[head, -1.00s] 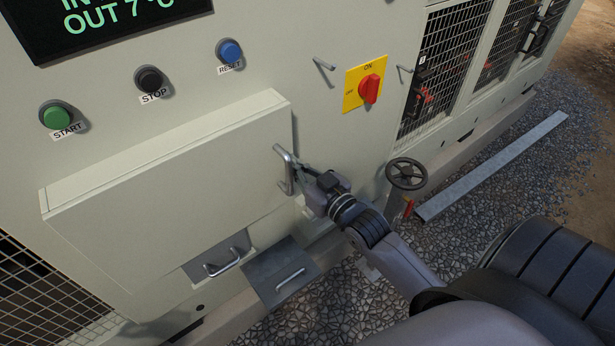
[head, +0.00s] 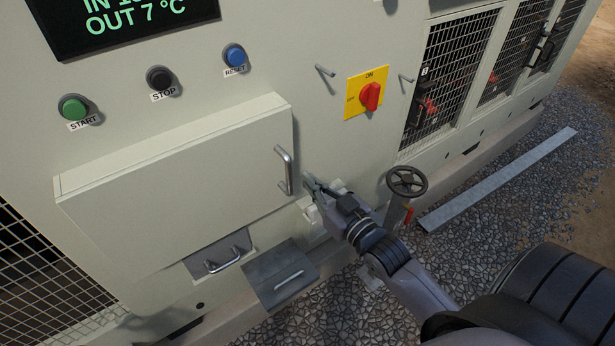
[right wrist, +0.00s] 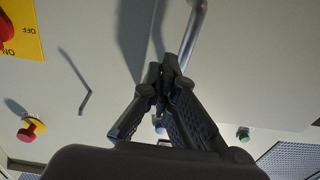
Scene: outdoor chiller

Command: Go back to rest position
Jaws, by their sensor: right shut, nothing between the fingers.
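My right gripper (head: 309,181) is shut and empty, just to the right of the metal door handle (head: 285,170) and apart from it in the head view. In the right wrist view its closed fingertips (right wrist: 170,66) show beside the same handle (right wrist: 193,32). The handle belongs to a pale, box-like door (head: 175,185) on the chiller's front, which looks closed. My left gripper is not in view.
The chiller panel carries a green START button (head: 74,107), a black STOP button (head: 160,80), a blue RESET button (head: 235,56) and a red rotary switch (head: 370,96). A handwheel valve (head: 407,181) stands close to my right forearm. Gravel (head: 480,215) lies at right.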

